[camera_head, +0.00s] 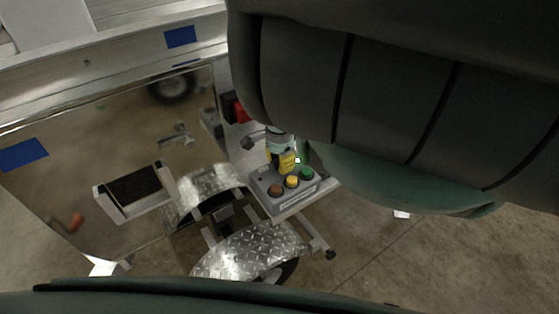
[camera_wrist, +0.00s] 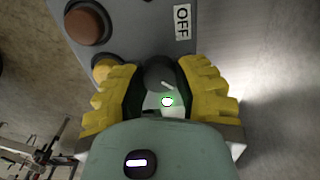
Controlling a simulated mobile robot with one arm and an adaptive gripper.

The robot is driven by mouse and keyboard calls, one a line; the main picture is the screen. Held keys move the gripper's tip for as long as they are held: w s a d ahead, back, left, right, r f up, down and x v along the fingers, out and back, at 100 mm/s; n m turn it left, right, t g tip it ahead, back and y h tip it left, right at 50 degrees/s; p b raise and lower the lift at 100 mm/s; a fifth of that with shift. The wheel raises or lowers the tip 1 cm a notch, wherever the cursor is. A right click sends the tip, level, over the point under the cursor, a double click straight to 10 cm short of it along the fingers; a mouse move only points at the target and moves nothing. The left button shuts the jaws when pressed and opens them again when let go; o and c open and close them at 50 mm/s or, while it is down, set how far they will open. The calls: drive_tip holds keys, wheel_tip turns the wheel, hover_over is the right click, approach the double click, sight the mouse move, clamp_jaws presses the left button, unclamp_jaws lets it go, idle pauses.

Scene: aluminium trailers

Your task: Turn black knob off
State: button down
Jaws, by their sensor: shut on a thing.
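The black knob (camera_wrist: 160,72) shows in the wrist view as a dark round knob with a short white slanted mark. The yellow fingers of my gripper (camera_wrist: 158,80) are shut on it from both sides. A white "OFF" label (camera_wrist: 182,21) sits on the grey panel above and slightly right of the knob. In the head view, my gripper (camera_head: 284,161) with its yellow fingers is at the back of the grey control box (camera_head: 284,206). There the knob is hidden behind the fingers.
Brown (camera_head: 275,190), yellow (camera_head: 292,181) and green (camera_head: 306,174) buttons line the box. A trailer with diamond-plate fenders (camera_head: 250,250) surrounds the box.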

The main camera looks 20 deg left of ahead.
drive_tip(key=shift+n, duration=0.4)
drive_tip(key=n, duration=0.8)
drive_tip(key=shift+n, duration=0.3)
drive_tip(key=n, duration=0.4)
drive_tip(key=shift+n, duration=2.2)
drive_tip(key=c, duration=0.6)
unclamp_jaws()
